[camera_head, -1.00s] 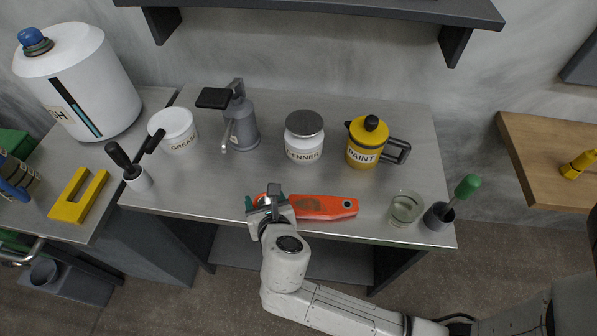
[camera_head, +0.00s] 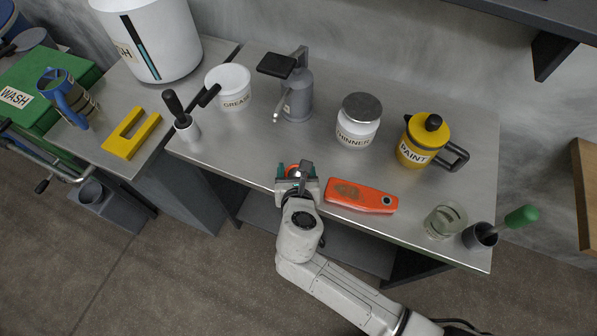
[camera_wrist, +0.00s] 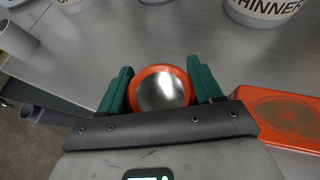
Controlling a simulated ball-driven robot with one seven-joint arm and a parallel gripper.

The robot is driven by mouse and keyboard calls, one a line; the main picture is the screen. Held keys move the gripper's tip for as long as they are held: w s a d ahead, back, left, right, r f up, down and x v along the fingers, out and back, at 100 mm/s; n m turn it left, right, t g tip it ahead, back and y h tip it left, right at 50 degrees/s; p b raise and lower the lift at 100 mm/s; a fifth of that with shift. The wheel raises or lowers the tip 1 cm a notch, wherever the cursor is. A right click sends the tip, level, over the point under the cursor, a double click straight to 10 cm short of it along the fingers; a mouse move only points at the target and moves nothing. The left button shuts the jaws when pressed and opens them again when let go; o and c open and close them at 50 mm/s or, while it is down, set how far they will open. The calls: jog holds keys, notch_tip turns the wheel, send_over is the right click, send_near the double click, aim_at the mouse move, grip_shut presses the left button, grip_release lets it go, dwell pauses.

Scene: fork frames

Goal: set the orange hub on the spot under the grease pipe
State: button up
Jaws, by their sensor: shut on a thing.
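The orange hub (camera_wrist: 161,90), an orange ring with a shiny silver middle, sits between the green fingers of my gripper (camera_wrist: 162,88) in the wrist view. My gripper (camera_head: 297,171) is shut on it at the front edge of the metal bench; in the head view only a little of the orange hub (camera_head: 293,172) shows. A grey dispenser (camera_head: 297,98) with a black lever and a short spout (camera_head: 279,116) stands behind, near the back; I take the spout for the grease pipe. The bench under the spout looks bare.
An orange flat device (camera_head: 375,199) lies right of my gripper. A grease tub (camera_head: 235,98), thinner jar (camera_head: 357,122) and yellow paint pot (camera_head: 416,153) stand behind. A glass (camera_head: 444,220) is at the right. The metal bench (camera_head: 245,160) is clear between gripper and dispenser.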

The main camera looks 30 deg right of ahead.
send_near(278, 141)
jog(key=shift+w+d+f, duration=0.15)
jog(key=shift+d+f, duration=0.05)
jog(key=shift+d, duration=0.65)
jog(key=shift+w+d+f, duration=0.15)
jog(key=shift+d+f, duration=0.05)
jog(key=shift+d, duration=0.6)
jog(key=shift+w+d+f+b, duration=0.1)
jog(key=shift+w+d+b, duration=0.15)
jog(key=shift+w, duration=0.95)
jog(key=shift+w+d+r+b, duration=0.15)
jog(key=shift+w+b, duration=0.15)
jog(key=shift+w, duration=0.95)
jog(key=shift+w+d+f+b, duration=0.15)
jog(key=shift+w+d+b, duration=0.1)
jog(key=shift+w, duration=0.95)
jog(key=shift+f, duration=0.35)
jog(key=o, duration=1.2)
jog(key=shift+s+a, duration=0.1)
jog(key=v, duration=1)
jog(key=shift+s+a+r+p, duration=0.1)
jog(key=shift+s+r+p, duration=0.05)
jog(key=shift+s+p, duration=0.2)
jog(key=shift+w, duration=0.1)
